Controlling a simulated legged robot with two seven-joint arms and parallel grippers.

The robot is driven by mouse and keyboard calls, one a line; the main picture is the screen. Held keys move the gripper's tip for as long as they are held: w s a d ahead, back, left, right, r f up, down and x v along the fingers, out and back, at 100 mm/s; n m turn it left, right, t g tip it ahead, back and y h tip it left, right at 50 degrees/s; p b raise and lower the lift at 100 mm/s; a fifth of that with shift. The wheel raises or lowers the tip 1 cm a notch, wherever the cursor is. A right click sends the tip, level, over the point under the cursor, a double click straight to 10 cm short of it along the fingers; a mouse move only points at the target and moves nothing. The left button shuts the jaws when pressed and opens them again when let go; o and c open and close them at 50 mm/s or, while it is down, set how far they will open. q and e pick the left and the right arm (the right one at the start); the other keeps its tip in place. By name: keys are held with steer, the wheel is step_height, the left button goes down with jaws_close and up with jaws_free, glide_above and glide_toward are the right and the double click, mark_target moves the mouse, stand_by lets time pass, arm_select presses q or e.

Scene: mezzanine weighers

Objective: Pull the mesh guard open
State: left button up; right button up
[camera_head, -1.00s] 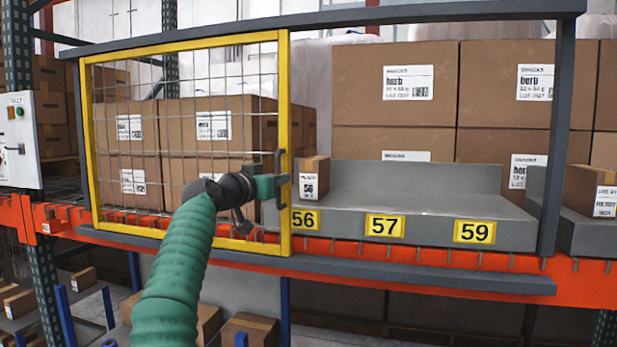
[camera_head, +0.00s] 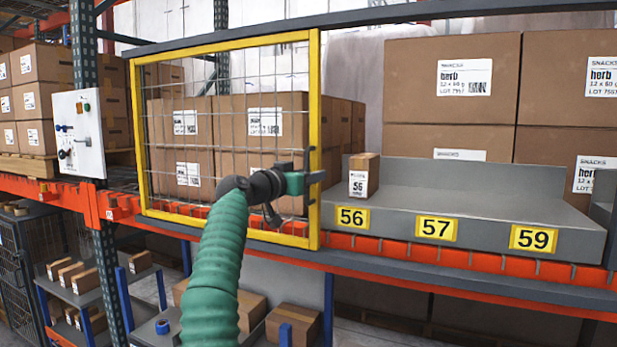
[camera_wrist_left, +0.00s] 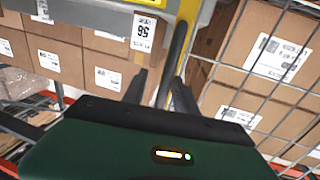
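The mesh guard, a yellow frame (camera_head: 315,130) with wire mesh, covers the left part of the shelf bay. A dark upright handle (camera_wrist_left: 180,45) is on its right side. My left gripper (camera_head: 308,180) is at this handle, at the end of the green-sleeved arm. In the left wrist view its two dark fingers (camera_wrist_left: 160,85) stand apart with the handle bar between them. A gap shows beside the bar, and firm contact cannot be made out. My right gripper is not in view.
A grey weigher tray (camera_head: 480,210) with signs 56, 57 and 59 lies right of the guard. A small box (camera_head: 363,175) stands on it. Large cartons (camera_head: 440,110) are stacked behind. A control box (camera_head: 80,130) hangs at the left. An orange beam (camera_head: 420,250) runs below.

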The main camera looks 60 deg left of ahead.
arm_select(q)
steer(key=b+v, duration=0.9)
steer(key=v, duration=0.7)
steer(key=shift+s+d+b, duration=0.2)
steer(key=shift+s+b, duration=0.15)
steer(key=shift+b, duration=0.05)
steer(key=shift+w+a+f, duration=0.1)
steer(key=shift+w+a, duration=0.05)
